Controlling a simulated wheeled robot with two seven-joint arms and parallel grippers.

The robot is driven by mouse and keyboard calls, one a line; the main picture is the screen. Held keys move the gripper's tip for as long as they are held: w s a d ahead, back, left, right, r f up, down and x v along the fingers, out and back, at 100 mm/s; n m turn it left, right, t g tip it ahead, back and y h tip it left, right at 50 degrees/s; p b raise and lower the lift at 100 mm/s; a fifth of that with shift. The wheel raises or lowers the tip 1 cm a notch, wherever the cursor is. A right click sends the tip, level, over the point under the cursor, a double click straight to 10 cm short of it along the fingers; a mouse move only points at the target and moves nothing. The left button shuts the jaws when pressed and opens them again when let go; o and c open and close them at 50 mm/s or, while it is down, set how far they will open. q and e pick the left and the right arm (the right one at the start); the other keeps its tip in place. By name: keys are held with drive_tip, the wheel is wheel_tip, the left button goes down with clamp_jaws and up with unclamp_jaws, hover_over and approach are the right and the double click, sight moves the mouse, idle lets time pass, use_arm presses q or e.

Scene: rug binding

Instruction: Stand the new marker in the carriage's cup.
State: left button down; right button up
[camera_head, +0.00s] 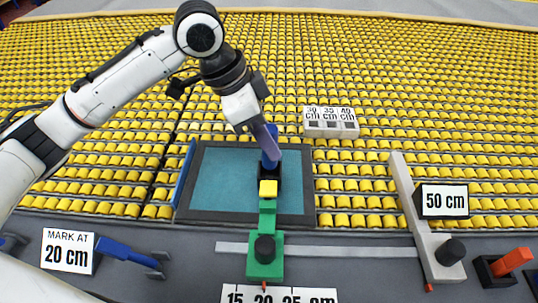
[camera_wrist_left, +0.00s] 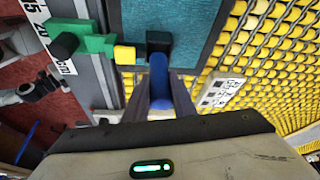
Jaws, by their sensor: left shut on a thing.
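The green carriage (camera_head: 265,255) sits on the pale rail, its black knob towards me and its arm reaching over the teal panel. The arm carries a yellow block (camera_head: 268,188) and a black cup (camera_head: 278,178); the cup also shows in the left wrist view (camera_wrist_left: 159,39). My left gripper (camera_head: 268,146) is shut on a blue marker (camera_wrist_left: 159,82), which points down at the cup. The marker's lower end is at the cup's mouth; I cannot tell how far inside it is. A dark gripper-like part, possibly my right gripper (camera_wrist_left: 40,88), shows at the wrist view's left; its jaws are unclear.
A card reading "MARK AT 20 cm" (camera_head: 68,251) and a blue tool (camera_head: 128,252) are at left. A scale (camera_head: 278,295) lies in front of the carriage. A "50 cm" piece (camera_head: 445,201) and an orange item in a black holder (camera_head: 512,262) are at right. Yellow loops fill the back.

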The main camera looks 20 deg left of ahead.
use_arm(q)
drive_tip(key=shift+f, duration=2)
drive_tip(key=shift+f, duration=0.1)
drive_tip(key=c, duration=1.5)
unclamp_jaws()
drive_tip(key=shift+f, duration=0.1)
drive_tip(key=v, duration=1.2)
drive_tip(key=shift+w+d+r+p, duration=0.1)
drive_tip(key=shift+r+p, duration=0.15)
drive_tip(key=shift+p, duration=0.15)
